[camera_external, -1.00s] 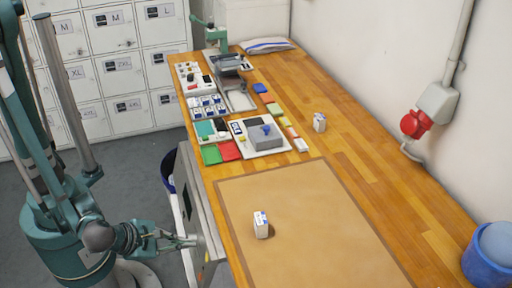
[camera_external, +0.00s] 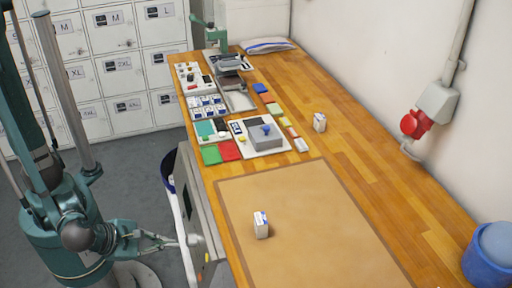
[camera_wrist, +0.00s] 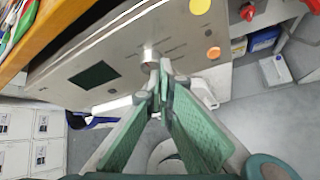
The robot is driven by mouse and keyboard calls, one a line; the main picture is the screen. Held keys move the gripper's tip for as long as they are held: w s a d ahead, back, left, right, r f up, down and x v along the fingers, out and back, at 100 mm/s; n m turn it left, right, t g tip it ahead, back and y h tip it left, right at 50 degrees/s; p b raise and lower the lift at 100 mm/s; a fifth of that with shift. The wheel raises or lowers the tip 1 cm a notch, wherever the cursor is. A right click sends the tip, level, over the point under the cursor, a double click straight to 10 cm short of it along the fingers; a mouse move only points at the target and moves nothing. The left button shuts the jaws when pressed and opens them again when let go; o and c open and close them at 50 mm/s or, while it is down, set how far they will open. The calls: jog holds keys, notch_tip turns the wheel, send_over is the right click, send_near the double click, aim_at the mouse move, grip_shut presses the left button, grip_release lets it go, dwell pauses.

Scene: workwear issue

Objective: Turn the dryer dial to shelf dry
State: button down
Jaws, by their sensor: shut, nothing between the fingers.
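The dryer's grey front panel (camera_wrist: 190,25) fills the upper part of the wrist view, and it shows as a narrow grey face (camera_external: 196,205) at the bench's left side in the external view. A small silver dial (camera_wrist: 149,54) stands out from the panel, with markings around it too small to read. My gripper (camera_wrist: 160,72) has its green fingers together and empty, the tips close to the dial; I cannot tell if they touch it. In the external view my gripper (camera_external: 190,241) is at the panel. The dial's pointer setting cannot be made out.
The panel carries a dark display (camera_wrist: 93,75), an orange dot (camera_wrist: 213,53) and a yellow dot (camera_wrist: 199,6). The wooden bench (camera_external: 350,150) lies above and to the right, with a small white box (camera_external: 261,226) on its mat. Lockers (camera_external: 120,70) stand behind.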

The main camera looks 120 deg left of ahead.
aim_at(196, 243)
jog(key=s, duration=0.1)
jog(key=a+r, duration=0.1)
jog(key=s, duration=0.1)
jog(key=shift+s+a+r, duration=0.25)
jog(key=shift+s+a, duration=0.05)
jog(key=shift+a, duration=0.05)
jog(key=shift+w+a+f, duration=0.1)
jog(key=shift+w+a, duration=0.05)
dwell(0.4)
jog(key=shift+w+a+f+b, duration=0.2)
jog(key=shift+w+a+f, duration=0.1)
jog(key=shift+w+a, duration=0.45)
jog(key=shift+w+a+f+b, duration=0.15)
jog(key=shift+w+a+f, duration=0.2)
jog(key=shift+w+a, duration=0.4)
jog(key=shift+w+a+f+b, duration=0.2)
jog(key=shift+w+a+f, duration=0.1)
jog(key=shift+w+a, duration=0.45)
jog(key=shift+f, duration=0.2)
jog(key=shift+w+d+f, duration=0.2)
jog(key=shift+w+d, duration=0.2)
jog(key=shift+d, duration=0.2)
jog(key=shift+w+d+f, duration=0.2)
jog(key=shift+d+f, duration=0.3)
dwell(0.6)
